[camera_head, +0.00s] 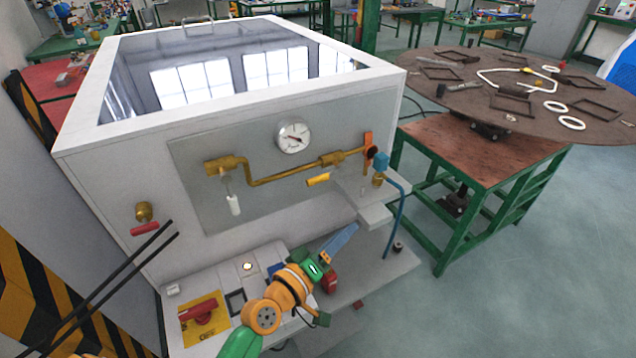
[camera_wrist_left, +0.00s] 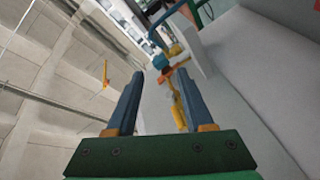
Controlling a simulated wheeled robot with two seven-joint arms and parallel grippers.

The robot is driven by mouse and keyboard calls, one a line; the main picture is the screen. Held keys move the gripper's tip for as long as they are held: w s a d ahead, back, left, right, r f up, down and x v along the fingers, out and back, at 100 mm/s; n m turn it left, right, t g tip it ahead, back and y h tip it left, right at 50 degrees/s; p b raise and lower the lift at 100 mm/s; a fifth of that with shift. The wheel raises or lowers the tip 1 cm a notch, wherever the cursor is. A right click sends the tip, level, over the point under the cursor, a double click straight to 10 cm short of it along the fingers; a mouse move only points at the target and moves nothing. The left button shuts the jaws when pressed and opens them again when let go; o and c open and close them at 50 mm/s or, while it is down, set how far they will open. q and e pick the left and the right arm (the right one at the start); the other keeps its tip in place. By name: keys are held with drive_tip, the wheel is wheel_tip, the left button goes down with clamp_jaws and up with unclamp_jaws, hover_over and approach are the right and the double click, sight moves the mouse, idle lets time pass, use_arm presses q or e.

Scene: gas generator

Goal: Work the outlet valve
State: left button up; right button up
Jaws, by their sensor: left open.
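The brass pipework (camera_head: 285,177) runs across the grey front panel of the white generator. At its right end is a valve with an upright orange handle (camera_head: 368,146), beside a blue connector (camera_head: 381,161) and blue hose; I take this as the outlet valve. My left gripper (camera_head: 347,232) is open and empty, below this valve and apart from it, its blue fingers pointing up to the right. In the left wrist view the orange handle (camera_wrist_left: 176,67) and blue connector (camera_wrist_left: 160,61) show beyond the gap between the open fingers (camera_wrist_left: 160,75). My right gripper is not in view.
A pressure gauge (camera_head: 293,136) sits above the pipe, and a yellow handle (camera_head: 318,180) below it. A red-handled valve (camera_head: 145,228) is at lower left. A red switch on a yellow plate (camera_head: 203,331) is on the lower ledge. A round table (camera_head: 455,90) stands to the right.

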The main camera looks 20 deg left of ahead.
sight(318, 177)
use_arm(q)
drive_tip(key=w+a+r+n+t+y, duration=0.1)
drive_tip(key=w+a+n+y, duration=0.1)
drive_tip(key=w+a+n, duration=0.1)
drive_tip(key=w+a+r+n+y, duration=0.1)
drive_tip(key=w+a+n+y, duration=0.1)
drive_tip(key=w+a+n, duration=0.1)
drive_tip(key=w+a+r+n+t+y, duration=0.1)
drive_tip(key=w+a+n+y, duration=0.2)
drive_tip(key=w, duration=0.1)
drive_tip(key=shift+w+a+r+t, duration=0.25)
drive_tip(key=shift+r+t, duration=0.05)
drive_tip(key=shift+r, duration=0.05)
drive_tip(key=shift+s, duration=0.1)
clamp_jaws()
idle(0.7)
